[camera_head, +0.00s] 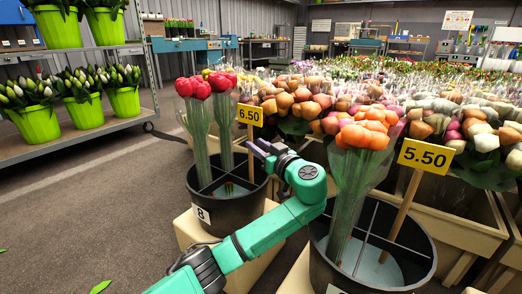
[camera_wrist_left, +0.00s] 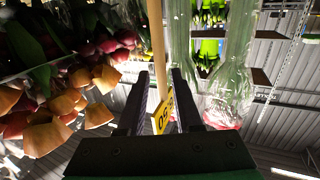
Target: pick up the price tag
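A yellow price tag reading 6.50 (camera_head: 249,115) stands upright on a thin wooden stick (camera_head: 250,148) at the left black bucket (camera_head: 228,214). My left gripper (camera_head: 259,149) is right beside this stick, below the tag. In the left wrist view my left gripper (camera_wrist_left: 160,74) is open, and the stick (camera_wrist_left: 156,45) and upside-down tag (camera_wrist_left: 164,114) show between its two fingers. I cannot tell whether a finger touches the stick. A second yellow tag, 5.50 (camera_head: 425,156), stands on its own stick in the right black bucket (camera_head: 424,258). My right gripper is not in view.
Wrapped pink-red tulips (camera_head: 193,88) stand in the left bucket beside the stick. Orange tulips (camera_head: 366,130) stand in the right bucket, close to my left arm. Dense wrapped bunches lie behind. A shelf with green pots (camera_head: 83,113) is at left; the floor there is mostly clear.

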